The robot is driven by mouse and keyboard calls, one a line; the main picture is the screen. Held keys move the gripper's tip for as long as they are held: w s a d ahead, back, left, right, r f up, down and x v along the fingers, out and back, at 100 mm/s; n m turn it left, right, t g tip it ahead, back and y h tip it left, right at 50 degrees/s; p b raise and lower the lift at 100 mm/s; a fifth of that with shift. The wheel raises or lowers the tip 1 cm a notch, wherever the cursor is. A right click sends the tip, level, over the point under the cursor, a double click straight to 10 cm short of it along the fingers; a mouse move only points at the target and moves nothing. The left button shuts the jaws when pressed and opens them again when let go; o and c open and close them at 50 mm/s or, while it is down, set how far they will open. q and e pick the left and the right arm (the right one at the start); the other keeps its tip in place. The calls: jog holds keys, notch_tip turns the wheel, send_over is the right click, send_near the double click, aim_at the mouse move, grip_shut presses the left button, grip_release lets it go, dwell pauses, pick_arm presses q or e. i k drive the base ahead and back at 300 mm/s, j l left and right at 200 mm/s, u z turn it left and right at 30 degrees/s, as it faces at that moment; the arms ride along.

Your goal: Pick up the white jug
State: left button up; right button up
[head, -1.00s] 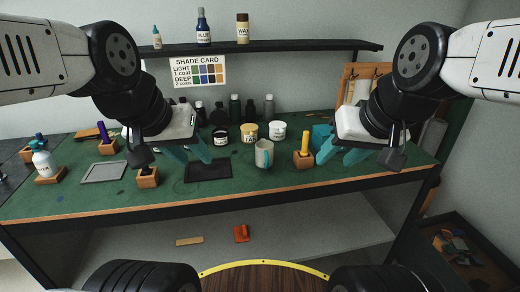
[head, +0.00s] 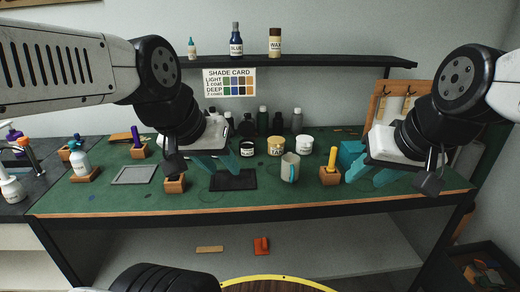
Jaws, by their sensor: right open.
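A pale, whitish jug with a bluish handle (head: 289,168) stands upright on the green bench top, near its middle. My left gripper (head: 218,164) hangs to the left of it, over the dark flat pad (head: 232,180), with its teal fingers apart and nothing seen between them. My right gripper (head: 371,174) is to the right of the jug, past a wooden block with a yellow-handled tool (head: 331,170); it is open and empty. Neither gripper touches the jug. A second white vessel (head: 11,188) is partly cut off at the far left edge.
Small jars (head: 276,146) stand behind the jug, with dark bottles behind them. A shelf (head: 300,62) with bottles runs above. A grey tray (head: 133,175), a spray bottle (head: 81,163) and wooden holders are on the left. The bench front by the jug is clear.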

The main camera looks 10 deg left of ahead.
aim_at(290, 162)
jog(key=j+z, duration=0.25)
jog(key=j, duration=1.15)
jog(key=i, duration=0.05)
